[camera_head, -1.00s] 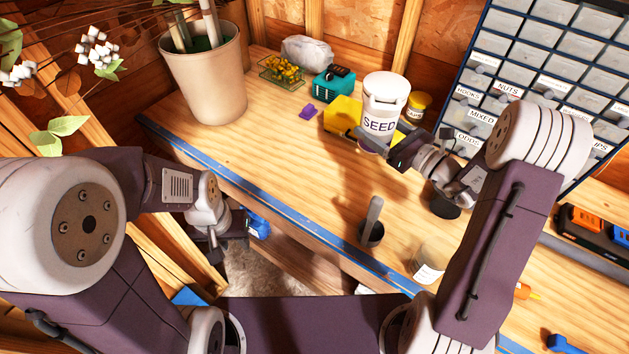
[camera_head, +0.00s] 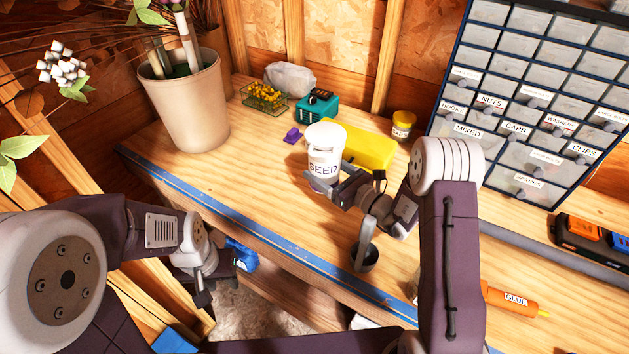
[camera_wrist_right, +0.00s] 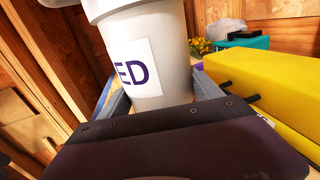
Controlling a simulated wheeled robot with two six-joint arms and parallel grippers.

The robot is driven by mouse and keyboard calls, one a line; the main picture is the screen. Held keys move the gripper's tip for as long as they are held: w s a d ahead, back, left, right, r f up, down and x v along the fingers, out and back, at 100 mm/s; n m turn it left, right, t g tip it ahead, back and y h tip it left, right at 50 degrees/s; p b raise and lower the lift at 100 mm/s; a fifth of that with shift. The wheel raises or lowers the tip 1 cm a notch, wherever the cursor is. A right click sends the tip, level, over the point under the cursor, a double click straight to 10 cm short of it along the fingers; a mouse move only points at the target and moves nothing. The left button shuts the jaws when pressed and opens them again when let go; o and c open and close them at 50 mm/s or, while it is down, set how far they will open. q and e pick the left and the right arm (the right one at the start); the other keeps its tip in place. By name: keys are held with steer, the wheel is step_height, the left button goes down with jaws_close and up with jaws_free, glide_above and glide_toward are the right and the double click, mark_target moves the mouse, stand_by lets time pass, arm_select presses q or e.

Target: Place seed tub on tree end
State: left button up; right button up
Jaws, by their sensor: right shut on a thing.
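The white seed tub (camera_head: 324,148), with a lid and a "SEED" label, is upright in the grip of my right gripper (camera_head: 330,186). The right wrist view shows the tub (camera_wrist_right: 150,52) between the two jaws, its label partly cut off. I cannot tell for certain whether its base is clear of the bench. The bench's left end (camera_head: 160,150) carries a beige pot (camera_head: 190,108) with a leafy plant; bare wood lies between pot and tub. My left gripper (camera_head: 203,287) hangs by the bench's front edge, its jaws too unclear to read.
A yellow box (camera_head: 365,147) is just right of the tub. A purple piece (camera_head: 292,135), a teal box (camera_head: 317,106) and a wire basket (camera_head: 264,97) are behind it. A drawer cabinet (camera_head: 520,125) is at right.

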steer(key=shift+w+a+f, duration=0.25)
steer(key=shift+a+f, duration=0.1)
steer(key=shift+a, duration=0.25)
steer(key=shift+w+a+f, duration=0.2)
steer(key=shift+a+f, duration=0.1)
steer(key=shift+a, duration=0.3)
steer(key=shift+d+f, duration=0.1)
steer(key=shift+f, duration=1.95)
steer(key=o, duration=1.4)
steer(key=shift+s+f, duration=0.1)
steer(key=shift+f, duration=0.05)
steer(key=o, duration=0.4)
